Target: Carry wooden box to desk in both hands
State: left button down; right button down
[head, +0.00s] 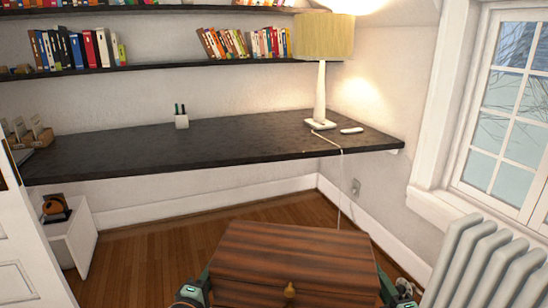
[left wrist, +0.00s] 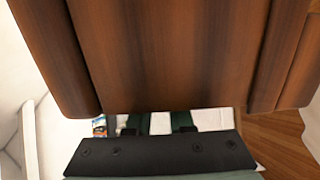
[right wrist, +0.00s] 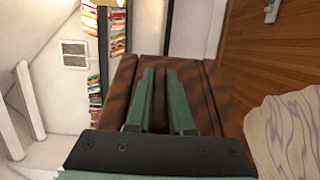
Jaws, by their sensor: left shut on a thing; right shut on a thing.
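The wooden box (head: 290,262), dark brown with a lid and a small brass clasp, is at the bottom middle of the head view, in front of and lower in the picture than the desk. My left gripper (head: 205,275) is shut on its left side and my right gripper (head: 384,277) on its right side. The box (left wrist: 180,55) fills the upper left wrist view and hides most of the left fingers. In the right wrist view the green fingers (right wrist: 167,95) lie against the box (right wrist: 205,105). The desk (head: 230,138) is a dark wall-mounted top.
On the desk stand a lamp (head: 320,95), a white pen cup (head: 181,121) and a small white object (head: 351,130); a card holder (head: 35,135) is at its left end. The desk's middle front is clear. A radiator (head: 485,262) is at right, a white side table (head: 70,235) at left.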

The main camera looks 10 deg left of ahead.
aim_at(218, 139)
jog(key=i, duration=1.75)
jog(key=i+u, duration=0.3)
jog(key=u, duration=0.55)
